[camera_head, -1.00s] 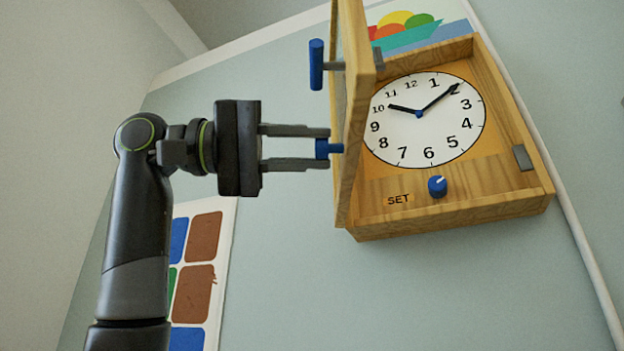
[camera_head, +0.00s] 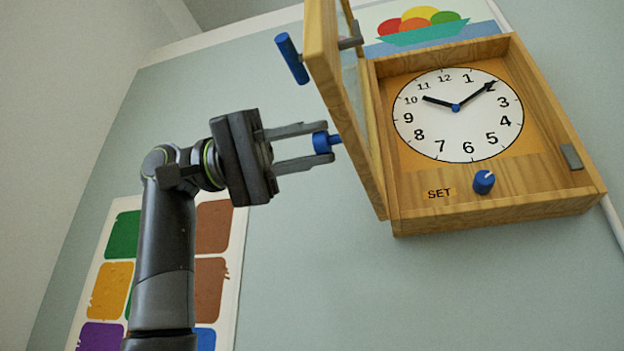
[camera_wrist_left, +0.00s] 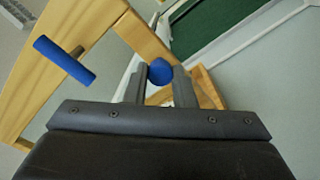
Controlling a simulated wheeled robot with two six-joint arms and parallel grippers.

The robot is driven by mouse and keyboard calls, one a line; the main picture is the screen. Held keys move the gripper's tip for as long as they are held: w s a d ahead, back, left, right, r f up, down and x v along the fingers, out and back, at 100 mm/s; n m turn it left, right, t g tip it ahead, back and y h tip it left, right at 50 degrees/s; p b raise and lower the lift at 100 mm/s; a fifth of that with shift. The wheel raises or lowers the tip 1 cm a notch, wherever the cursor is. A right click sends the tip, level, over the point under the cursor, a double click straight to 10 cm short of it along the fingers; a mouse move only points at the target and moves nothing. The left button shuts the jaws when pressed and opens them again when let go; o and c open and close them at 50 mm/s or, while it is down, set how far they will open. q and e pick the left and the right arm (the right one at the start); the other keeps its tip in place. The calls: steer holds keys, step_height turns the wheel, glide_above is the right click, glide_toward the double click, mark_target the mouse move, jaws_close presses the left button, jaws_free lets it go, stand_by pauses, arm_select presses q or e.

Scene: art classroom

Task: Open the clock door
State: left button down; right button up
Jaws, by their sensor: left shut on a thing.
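The wooden clock (camera_head: 500,212) hangs on the wall at the upper right of the head view. Its white dial (camera_head: 440,125) is uncovered, with a blue SET knob (camera_head: 484,182) below it. The clock door (camera_head: 320,50) stands swung out to the left, with its glass facing the dial side. My left gripper (camera_head: 322,145) is shut on the blue door knob (camera_head: 321,142). In the left wrist view, the knob (camera_wrist_left: 160,72) shows between the fingers. A blue bar handle (camera_head: 291,59) sits higher on the door. My right gripper is not in view.
A fruit picture (camera_head: 420,25) is on the wall behind the clock's top. A colour chart (camera_head: 225,270) is on the wall behind my left arm. The wall below the clock is clear. A green board (camera_wrist_left: 220,25) shows in the left wrist view.

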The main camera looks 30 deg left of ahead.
arm_select(q)
steer(key=c, duration=1.2)
jaws_free()
steer(key=shift+w, duration=0.1)
steer(key=shift+a, duration=0.55)
steer(key=v, duration=1.6)
steer(key=shift+s+a, duration=0.2)
steer(key=shift+s, duration=0.05)
